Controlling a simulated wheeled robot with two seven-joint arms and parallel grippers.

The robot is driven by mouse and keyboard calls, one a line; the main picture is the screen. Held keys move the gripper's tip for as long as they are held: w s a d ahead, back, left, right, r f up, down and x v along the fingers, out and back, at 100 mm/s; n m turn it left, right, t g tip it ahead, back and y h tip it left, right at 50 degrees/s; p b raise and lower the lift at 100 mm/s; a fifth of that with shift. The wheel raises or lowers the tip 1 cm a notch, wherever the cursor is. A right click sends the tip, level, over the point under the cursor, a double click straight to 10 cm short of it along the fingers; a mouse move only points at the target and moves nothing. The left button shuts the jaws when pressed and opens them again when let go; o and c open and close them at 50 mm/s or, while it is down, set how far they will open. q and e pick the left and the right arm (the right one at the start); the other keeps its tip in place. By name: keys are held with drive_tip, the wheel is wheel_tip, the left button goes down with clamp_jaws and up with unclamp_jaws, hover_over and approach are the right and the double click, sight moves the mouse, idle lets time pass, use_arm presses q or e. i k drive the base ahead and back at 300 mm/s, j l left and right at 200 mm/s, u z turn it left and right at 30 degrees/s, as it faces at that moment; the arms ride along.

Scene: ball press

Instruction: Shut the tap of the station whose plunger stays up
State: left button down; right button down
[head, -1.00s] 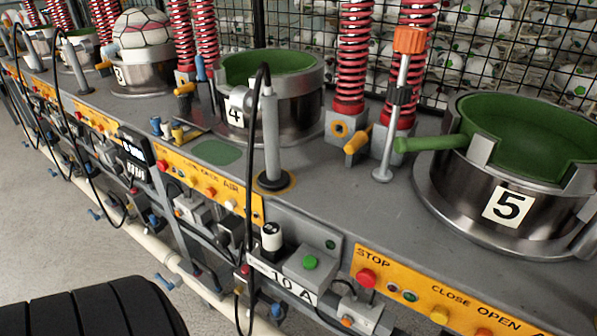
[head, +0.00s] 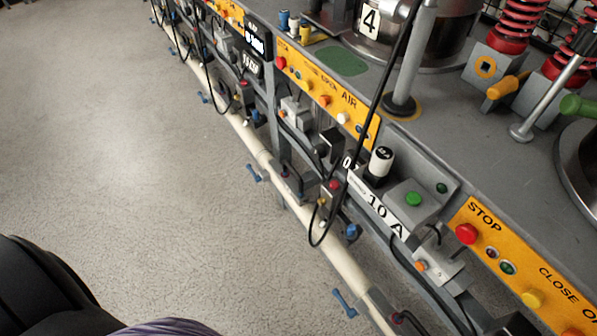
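Several blue-handled taps sit along a cream pipe (head: 262,155) below the bench: one tap (head: 253,173) is left of centre, another (head: 344,303) is at the bottom, and a smaller one (head: 202,97) is farther back. Station 4 shows its number plate (head: 369,20) and metal pot at the top. A grey upright cylinder (head: 408,70) stands beside it, its top cut off. I cannot tell which parts are plungers or which plunger is up. Neither gripper is in view.
Yellow panels carry buttons, including a red STOP button (head: 466,233). Black hoses (head: 384,85) hang in loops in front of the bench. Red springs (head: 505,25) stand at upper right. The grey floor (head: 110,150) at left is clear.

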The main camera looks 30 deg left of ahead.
sight(343, 303)
drive_tip(key=z, duration=2.5)
drive_tip(key=k+l+u, duration=0.15)
drive_tip(key=u, duration=0.35)
drive_tip(key=k+u, duration=0.2)
drive_tip(key=u, duration=0.3)
drive_tip(key=k+u, duration=0.15)
drive_tip(key=u, duration=0.3)
drive_tip(key=k+u, duration=0.2)
drive_tip(key=u, duration=0.3)
drive_tip(key=i+l+u, duration=0.1)
drive_tip(key=l, duration=0.3)
drive_tip(key=i+l+u, duration=0.1)
drive_tip(key=l, duration=0.3)
